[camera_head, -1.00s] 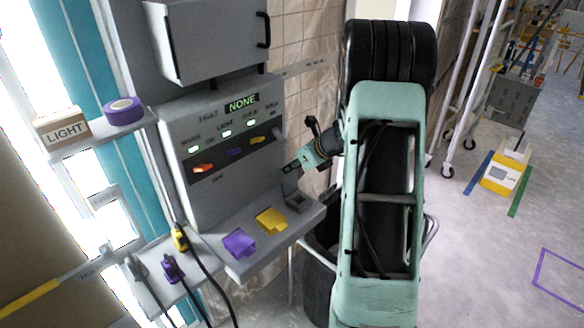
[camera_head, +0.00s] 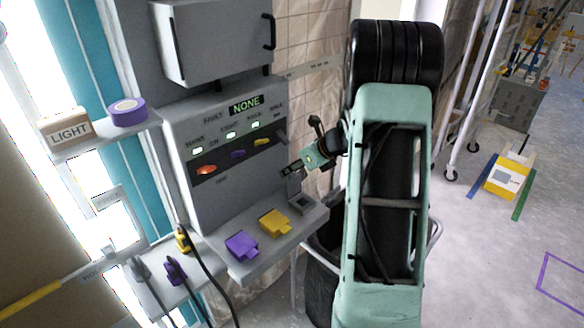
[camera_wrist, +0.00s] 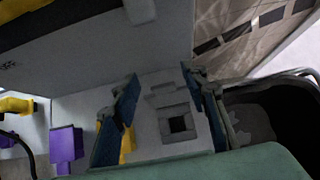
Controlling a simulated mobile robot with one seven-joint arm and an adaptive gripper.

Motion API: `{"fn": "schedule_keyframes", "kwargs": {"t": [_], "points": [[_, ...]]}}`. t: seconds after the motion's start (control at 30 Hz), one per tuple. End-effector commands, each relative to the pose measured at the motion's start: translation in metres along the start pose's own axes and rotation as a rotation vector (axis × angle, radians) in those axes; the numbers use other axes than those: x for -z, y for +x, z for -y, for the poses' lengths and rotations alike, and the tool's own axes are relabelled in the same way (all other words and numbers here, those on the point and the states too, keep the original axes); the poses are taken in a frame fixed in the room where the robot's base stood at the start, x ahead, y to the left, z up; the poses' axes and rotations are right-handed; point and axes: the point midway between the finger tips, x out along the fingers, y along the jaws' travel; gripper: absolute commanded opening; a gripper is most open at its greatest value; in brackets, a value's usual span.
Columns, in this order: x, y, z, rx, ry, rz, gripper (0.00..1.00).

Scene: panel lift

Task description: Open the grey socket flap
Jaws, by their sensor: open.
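The grey socket (camera_head: 302,205) sits at the right end of the console's ledge, right of the yellow flap (camera_head: 274,222). In the wrist view the grey socket (camera_wrist: 178,124) shows a dark square opening, uncovered. A grey plate (camera_wrist: 166,94) shows at its far side, seemingly the flap swung back; its exact angle is hard to tell. My gripper (camera_head: 288,172) is above and behind the socket, near the panel face. In the wrist view my gripper (camera_wrist: 158,74) has its two fingers spread, one on each side of the socket, with nothing between them held.
A purple flap (camera_head: 241,246) is on the ledge to the left. Plugs with black cables (camera_head: 175,270) hang at the lower left. The panel (camera_head: 225,150) with switches and a "NONE" display rises behind. A dark bin (camera_wrist: 270,115) stands right of the ledge.

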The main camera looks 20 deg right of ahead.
Motion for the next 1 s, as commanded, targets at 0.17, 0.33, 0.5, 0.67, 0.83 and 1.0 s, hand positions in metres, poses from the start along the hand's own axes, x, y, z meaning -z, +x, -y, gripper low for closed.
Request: {"fn": "schedule_keyframes", "kwargs": {"t": [0.17,0.33,0.5,0.67,0.83,1.0], "points": [[-0.001,-0.031,0.002,0.005,-0.001,0.002,0.41],[-0.002,-0.067,0.001,0.004,-0.002,0.003,0.41],[-0.002,-0.096,0.001,0.003,-0.002,0.004,0.41],[-0.002,-0.11,0.0,0.001,-0.001,0.004,0.41],[-0.001,-0.114,0.0,-0.001,-0.001,0.003,0.41],[-0.001,-0.113,0.0,-0.001,-0.001,0.003,0.41]]}}
